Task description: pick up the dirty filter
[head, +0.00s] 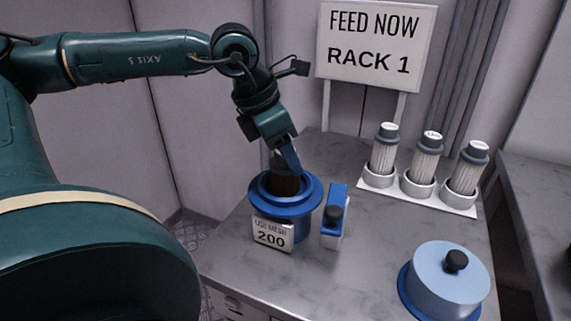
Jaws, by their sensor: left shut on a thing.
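The dirty filter (285,186) is dark brown and stands upright in the open blue housing (261,205), its lower part hidden inside. The housing bears a white label reading 200. My left gripper (284,162) reaches down from above and is shut on the top of the dirty filter. The fingers partly hide the filter's top. My right gripper is not in view.
A blue and white valve block with a black knob (333,213) stands right of the housing. A blue lid (450,283) lies at the front right. Three pale filters, one of them the middle filter (426,156), stand in a white rack. A sign (374,45) reads RACK 1.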

